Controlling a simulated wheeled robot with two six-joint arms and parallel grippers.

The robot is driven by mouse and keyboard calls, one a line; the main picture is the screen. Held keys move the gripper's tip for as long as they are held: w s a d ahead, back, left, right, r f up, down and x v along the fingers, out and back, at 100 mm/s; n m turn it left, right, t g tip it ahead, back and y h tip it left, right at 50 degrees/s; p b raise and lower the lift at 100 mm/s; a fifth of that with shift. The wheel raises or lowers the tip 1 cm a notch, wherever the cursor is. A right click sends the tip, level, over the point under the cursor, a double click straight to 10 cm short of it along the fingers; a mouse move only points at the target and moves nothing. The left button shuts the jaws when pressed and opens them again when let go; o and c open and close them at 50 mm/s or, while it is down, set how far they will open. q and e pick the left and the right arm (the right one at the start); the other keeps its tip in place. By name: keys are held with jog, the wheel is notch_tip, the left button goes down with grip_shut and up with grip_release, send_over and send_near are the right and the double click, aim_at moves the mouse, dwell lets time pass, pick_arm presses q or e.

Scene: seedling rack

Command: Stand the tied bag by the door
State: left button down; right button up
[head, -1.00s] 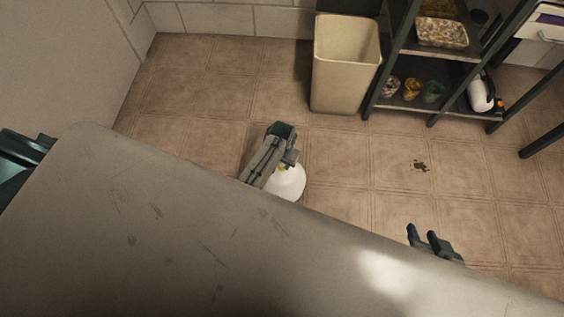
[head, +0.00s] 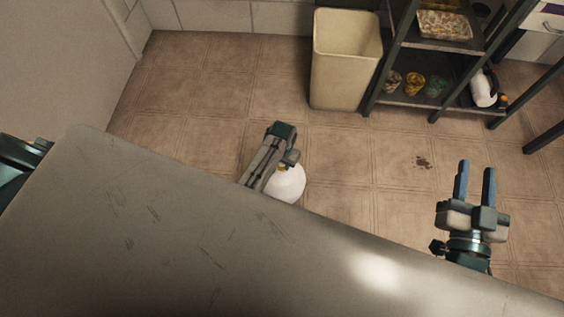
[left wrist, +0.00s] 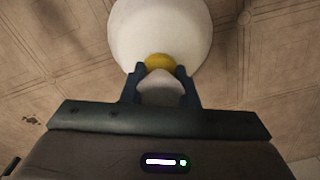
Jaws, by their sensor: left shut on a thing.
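The tied bag (head: 287,184) is white and rounded with a yellow tie, partly hidden in the head view by my left gripper (head: 285,165) and my own grey body. In the left wrist view the white bag (left wrist: 160,28) is at the top, and my left gripper (left wrist: 160,88) is shut on its neck just beside the yellow tie (left wrist: 160,62). I cannot tell whether the bag touches the floor. My right gripper (head: 475,180) is open and empty over the floor at the right. No door is clearly visible.
A tall cream bin (head: 340,85) stands against the back wall. Right of it is a dark shelf rack (head: 440,105) with pots, a tray and a white bottle (head: 484,88). A dark spill (head: 423,162) marks the tiles. The floor (head: 190,85) at left is clear.

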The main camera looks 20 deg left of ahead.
pick_arm(q)
jog(key=shift+w, duration=0.1)
jog(key=c, duration=1.1)
grip_release()
jog(key=shift+f, duration=0.1)
